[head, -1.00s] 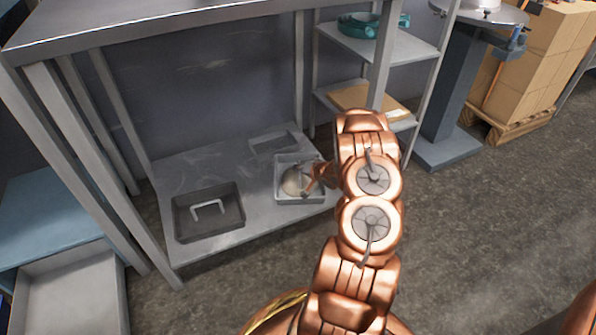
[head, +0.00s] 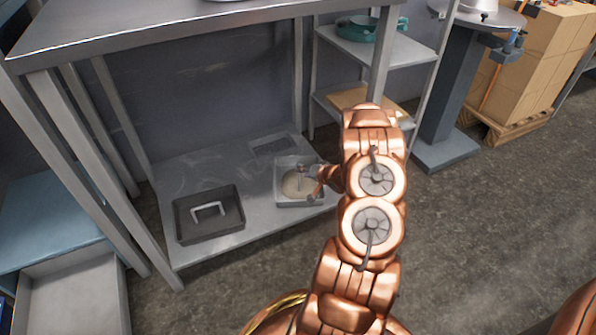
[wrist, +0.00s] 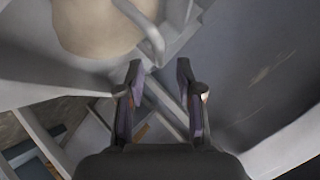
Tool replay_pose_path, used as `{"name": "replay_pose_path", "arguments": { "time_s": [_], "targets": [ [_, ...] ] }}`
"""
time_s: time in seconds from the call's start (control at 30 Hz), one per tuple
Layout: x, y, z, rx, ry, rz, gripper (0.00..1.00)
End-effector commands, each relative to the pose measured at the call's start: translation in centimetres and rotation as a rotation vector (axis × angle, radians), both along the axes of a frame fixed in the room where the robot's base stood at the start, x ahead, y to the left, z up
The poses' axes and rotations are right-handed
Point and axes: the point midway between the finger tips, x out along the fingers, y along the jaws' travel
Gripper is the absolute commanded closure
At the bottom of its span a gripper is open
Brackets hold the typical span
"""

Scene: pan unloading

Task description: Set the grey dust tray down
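The grey dust tray (head: 283,202) is a light grey square tray with beige dust in it and an upright handle. It rests on the low shelf (head: 255,215) in the head view. In the wrist view its beige dust (wrist: 100,25) and grey handle (wrist: 150,38) are close ahead at the top. My gripper (wrist: 160,70) has its two dark fingers apart with nothing between them; the handle is just beyond the fingertips. In the head view my gripper is at the tray's right side, partly hidden by my arm.
A dark tray with a light handle (head: 208,212) sits left on the same shelf. A grey rectangular recess or frame (head: 273,146) lies behind the dust tray. Shelf legs and the upper top (head: 200,25) bound the space.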

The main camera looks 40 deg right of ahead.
Motion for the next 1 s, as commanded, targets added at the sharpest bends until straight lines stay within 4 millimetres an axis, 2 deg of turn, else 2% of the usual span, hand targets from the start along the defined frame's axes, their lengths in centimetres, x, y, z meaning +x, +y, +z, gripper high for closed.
{"name": "replay_pose_path", "arguments": {
  "time_s": [0.03, 0.2, 0.43, 0.57, 0.73, 1.0],
  "targets": [
    [-0.9, 0.0, 1.1, -0.001, 0.001, -0.002, 0.64],
    [-3.6, 0.4, 2.5, 0.002, 0.004, -0.003, 0.64],
    [-5.8, 0.6, 3.9, -0.001, -0.001, -0.001, 0.64],
    [-6.1, 0.7, 4.2, -0.008, 0.007, 0.001, 0.64],
    [-5.6, 0.5, 5.4, -0.091, 0.098, 0.016, 0.64],
    [-4.8, 0.9, 10.2, -0.305, 0.355, 0.047, 0.64]
  ]
}}
